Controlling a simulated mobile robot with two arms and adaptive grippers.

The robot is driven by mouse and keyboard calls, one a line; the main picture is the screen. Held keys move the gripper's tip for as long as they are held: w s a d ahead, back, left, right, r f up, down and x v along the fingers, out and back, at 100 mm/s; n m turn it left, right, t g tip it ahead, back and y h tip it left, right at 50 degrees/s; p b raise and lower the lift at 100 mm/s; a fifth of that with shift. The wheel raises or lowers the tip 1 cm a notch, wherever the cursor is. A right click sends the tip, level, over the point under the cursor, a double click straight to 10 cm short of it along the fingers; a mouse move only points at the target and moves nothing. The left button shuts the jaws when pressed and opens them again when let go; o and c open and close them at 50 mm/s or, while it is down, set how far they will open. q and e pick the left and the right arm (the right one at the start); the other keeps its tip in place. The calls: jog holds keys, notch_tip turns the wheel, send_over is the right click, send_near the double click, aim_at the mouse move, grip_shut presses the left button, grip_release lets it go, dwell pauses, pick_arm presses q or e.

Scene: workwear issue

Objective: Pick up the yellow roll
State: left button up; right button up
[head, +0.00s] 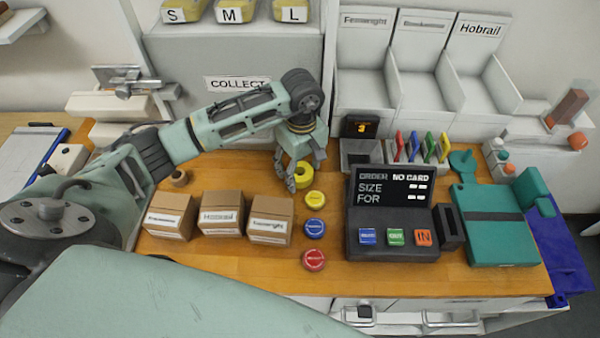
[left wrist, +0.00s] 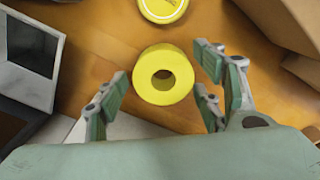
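The yellow roll (head: 304,178) is a short ring with a central hole, resting on the wooden counter behind the yellow disc. It also shows in the left wrist view (left wrist: 163,93), hole facing up. My left gripper (head: 303,170) is open above it and partly hides it in the head view. In the left wrist view its fingers stand on either side of the roll, with gaps visible and nothing held. My right gripper is not in view.
Yellow (head: 314,200), blue (head: 315,228) and red (head: 313,260) discs line up in front of the roll. Several cardboard boxes (head: 270,220) stand to the left. A dark order terminal (head: 385,245) stands to the right, with a grey holder (head: 355,158) behind it.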

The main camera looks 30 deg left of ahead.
pick_arm(q)
jog(key=c, duration=0.9)
